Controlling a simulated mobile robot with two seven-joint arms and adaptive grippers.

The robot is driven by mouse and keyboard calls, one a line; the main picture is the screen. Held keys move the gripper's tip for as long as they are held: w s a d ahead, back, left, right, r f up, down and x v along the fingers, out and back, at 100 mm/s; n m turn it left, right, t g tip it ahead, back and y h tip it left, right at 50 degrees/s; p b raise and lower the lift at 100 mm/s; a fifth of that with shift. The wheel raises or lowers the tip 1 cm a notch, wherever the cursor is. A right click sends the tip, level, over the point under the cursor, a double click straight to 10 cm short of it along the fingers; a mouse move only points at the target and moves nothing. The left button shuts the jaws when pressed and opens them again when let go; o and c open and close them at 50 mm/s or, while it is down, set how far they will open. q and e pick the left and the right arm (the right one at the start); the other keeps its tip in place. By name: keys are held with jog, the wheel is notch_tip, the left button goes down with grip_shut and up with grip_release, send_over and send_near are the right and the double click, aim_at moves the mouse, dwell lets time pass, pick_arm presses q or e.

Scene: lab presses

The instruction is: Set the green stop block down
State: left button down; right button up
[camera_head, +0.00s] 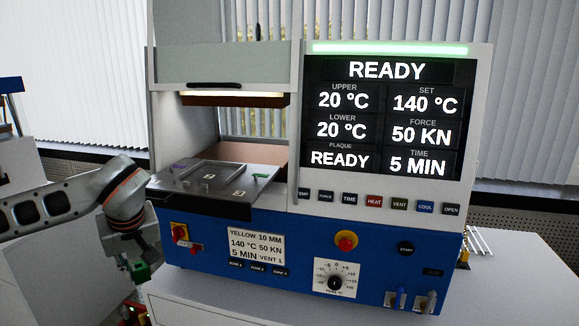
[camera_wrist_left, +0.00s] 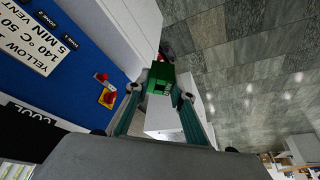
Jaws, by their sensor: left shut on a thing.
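My left gripper (camera_head: 137,266) hangs in front of the press's left corner in the head view. It is shut on the green stop block (camera_head: 141,273). In the left wrist view the green block (camera_wrist_left: 158,77) sits between the two fingertips of the left gripper (camera_wrist_left: 157,90). In the head view the block is partly hidden by the gripper and is beside the blue press base, above the bench edge. I cannot tell its exact height. The right gripper is not in view.
The lab press (camera_head: 380,255) stands on a white bench (camera_head: 245,305), its screen reading READY. Its grey slide-out tray (camera_head: 170,190) carries a small green piece (camera_head: 260,177). Grey floor (camera_wrist_left: 240,60) lies beyond the bench. A blurred red item (camera_wrist_left: 168,52) is past the block.

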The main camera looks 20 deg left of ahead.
pick_arm(q)
jog(key=w+d+f+m+t+h, duration=0.15)
jog(key=d+m, duration=0.25)
jog(key=d, duration=0.5)
jog(key=w+d+f+m+t+h, duration=0.1)
jog(key=w+d+m, duration=0.25)
jog(key=d, duration=0.55)
jog(key=s+d+m+h, duration=0.1)
jog(key=s+d+m, duration=0.3)
jog(key=d, duration=0.4)
jog(key=shift+s, duration=0.35)
